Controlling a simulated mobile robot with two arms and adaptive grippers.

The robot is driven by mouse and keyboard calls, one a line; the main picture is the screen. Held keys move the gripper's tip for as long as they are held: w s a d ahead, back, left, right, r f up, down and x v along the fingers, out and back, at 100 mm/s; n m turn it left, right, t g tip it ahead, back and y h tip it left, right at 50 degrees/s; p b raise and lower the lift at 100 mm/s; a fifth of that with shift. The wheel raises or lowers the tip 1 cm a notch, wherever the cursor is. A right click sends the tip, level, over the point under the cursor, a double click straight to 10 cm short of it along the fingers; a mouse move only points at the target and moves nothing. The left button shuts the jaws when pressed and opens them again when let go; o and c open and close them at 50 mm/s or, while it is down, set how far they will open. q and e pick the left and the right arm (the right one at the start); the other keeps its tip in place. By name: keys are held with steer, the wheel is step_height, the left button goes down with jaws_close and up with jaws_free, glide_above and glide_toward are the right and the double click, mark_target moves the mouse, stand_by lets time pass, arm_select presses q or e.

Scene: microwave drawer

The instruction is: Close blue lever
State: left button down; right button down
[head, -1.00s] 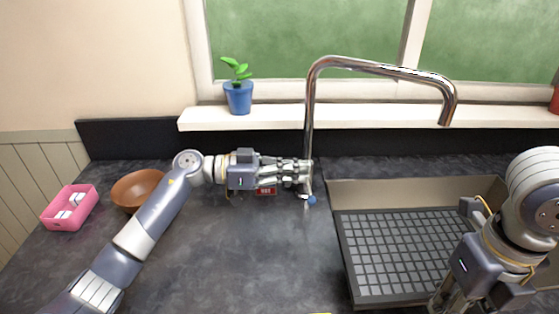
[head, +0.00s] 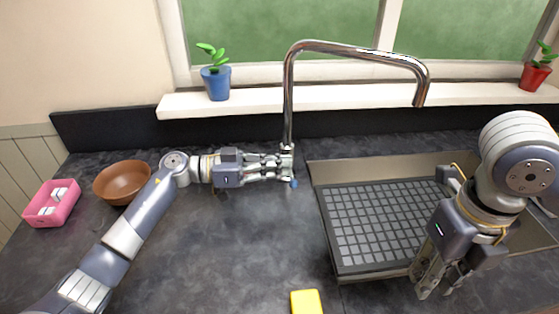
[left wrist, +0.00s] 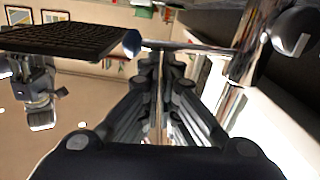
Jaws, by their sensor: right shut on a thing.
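The blue lever is the short chrome handle with a blue tip (head: 295,182) low on the front of the faucet (head: 289,110). The blue tip also shows in the left wrist view (left wrist: 132,43). My left gripper (head: 284,166) reaches in from the left, with its fingertips at the faucet base just behind the tip. In the left wrist view the left fingertips (left wrist: 161,60) are close together near the chrome rod; contact is unclear. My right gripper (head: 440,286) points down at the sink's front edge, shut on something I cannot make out.
The sink (head: 345,270) with a dark grid lies right of the faucet. A yellow block (head: 306,302) is at the front. A brown bowl (head: 121,182) and a pink box (head: 51,205) stand left. Potted plants (head: 216,83) (head: 534,77) sit on the sill. The middle counter is clear.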

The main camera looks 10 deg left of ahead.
arm_select(q)
steer(key=shift+s+f, duration=0.1)
steer(key=shift+f, duration=0.3)
